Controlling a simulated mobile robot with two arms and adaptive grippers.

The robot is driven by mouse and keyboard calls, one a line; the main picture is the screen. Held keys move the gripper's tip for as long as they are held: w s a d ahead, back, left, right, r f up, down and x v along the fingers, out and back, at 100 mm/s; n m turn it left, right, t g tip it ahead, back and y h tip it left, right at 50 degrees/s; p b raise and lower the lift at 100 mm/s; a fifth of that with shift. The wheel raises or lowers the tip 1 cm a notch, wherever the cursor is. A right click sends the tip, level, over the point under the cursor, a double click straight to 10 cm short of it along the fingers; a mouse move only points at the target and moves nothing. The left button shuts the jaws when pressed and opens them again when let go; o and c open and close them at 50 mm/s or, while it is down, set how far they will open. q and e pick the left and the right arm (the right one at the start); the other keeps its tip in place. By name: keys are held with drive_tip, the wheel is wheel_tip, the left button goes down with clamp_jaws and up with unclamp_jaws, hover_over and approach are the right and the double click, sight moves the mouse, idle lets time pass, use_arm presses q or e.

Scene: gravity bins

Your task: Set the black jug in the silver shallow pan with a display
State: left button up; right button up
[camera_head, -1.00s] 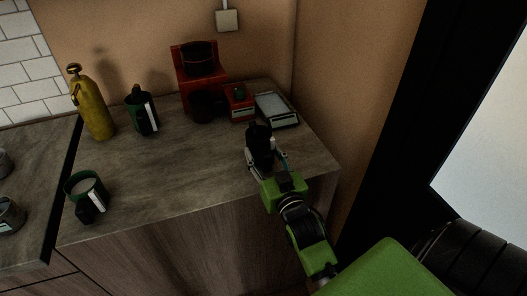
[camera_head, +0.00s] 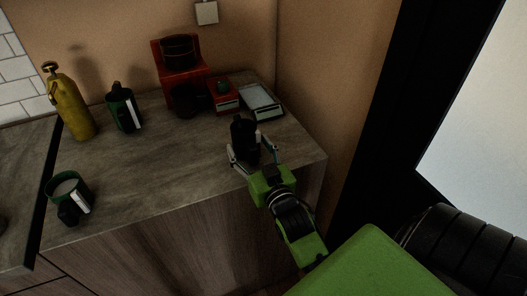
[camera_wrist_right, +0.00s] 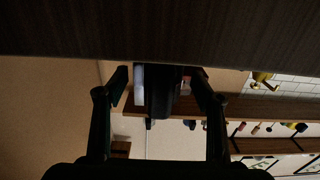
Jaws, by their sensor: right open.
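The black jug (camera_head: 241,131) stands upright near the front right of the counter. My right gripper (camera_head: 254,156) is open, with one finger on each side of the jug's lower part. In the right wrist view the jug (camera_wrist_right: 162,95) is dark between my spread fingers, with a pale strip along one side; I cannot tell whether a finger touches it. The silver shallow pan with a display (camera_head: 261,99) lies flat and empty behind the jug, near the right wall. My left gripper is not in view.
A green flask (camera_head: 121,112), a yellow bottle (camera_head: 70,112) and a green mug (camera_head: 69,187) are farther left. The middle of the counter (camera_head: 165,165) is clear.

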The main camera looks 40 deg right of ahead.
drive_tip(key=b+v, duration=0.2)
drive_tip(key=v, duration=1.1)
drive_tip(key=shift+s, duration=0.2)
drive_tip(key=shift+a+f, duration=0.1)
drive_tip(key=shift+f, duration=0.05)
drive_tip(key=s+a+f+n+g+y, duration=0.1)
drive_tip(key=a+f+g, duration=0.25)
drive_tip(key=f, duration=0.95)
drive_tip(key=s+a+f+n+g+y, duration=0.15)
drive_tip(key=a+f, duration=0.25)
drive_tip(key=f, duration=1)
drive_tip(key=s+a+f+g+y, duration=0.2)
drive_tip(key=a+f+g, duration=0.1)
drive_tip(key=f, duration=1)
drive_tip(key=s+a+f+n+g, duration=0.1)
drive_tip(key=s+f+g, duration=0.3)
drive_tip(key=s+f, duration=0.85)
drive_tip(key=s+d+f+g, duration=0.2)
drive_tip(key=s+f, duration=0.3)
drive_tip(key=s, duration=0.2)
drive_tip(key=s+d+f+n+g, duration=0.1)
drive_tip(key=s+d+f+g, duration=0.1)
drive_tip(key=s+f, duration=0.3)
drive_tip(key=s+d, duration=0.1)
drive_tip(key=s, duration=0.2)
drive_tip(key=shift+d+f+g, duration=0.25)
drive_tip(key=shift+f+g, duration=0.05)
